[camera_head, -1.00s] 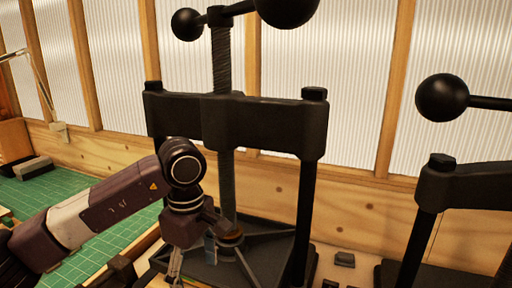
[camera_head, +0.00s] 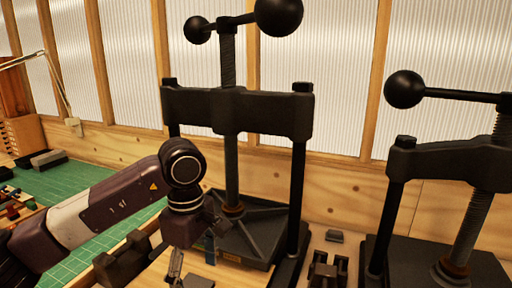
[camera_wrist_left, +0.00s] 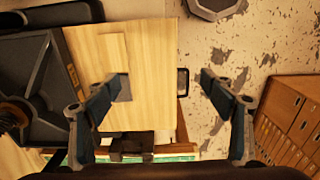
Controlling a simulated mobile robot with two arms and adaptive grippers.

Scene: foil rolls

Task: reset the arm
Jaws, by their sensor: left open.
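My left arm (camera_head: 115,208) comes in from the left in the head view, bent at the wrist, with its hand pointing down. My left gripper (camera_head: 192,262) is at the bottom of that view, over the bench's front edge beside the base of the nearer black press. In the left wrist view the gripper (camera_wrist_left: 164,82) has its two fingers wide apart with nothing between them. Below the fingers are the pale wooden bench top and, beyond its edge, the worn floor. My right gripper is not in view.
The nearer press (camera_head: 236,110) stands on the bench, its base (camera_wrist_left: 28,88) left of the fingers in the wrist view. A second press (camera_head: 450,160) stands at right. A green cutting mat (camera_head: 75,185) lies at left. A wooden drawer cabinet (camera_wrist_left: 290,120) shows at right in the wrist view.

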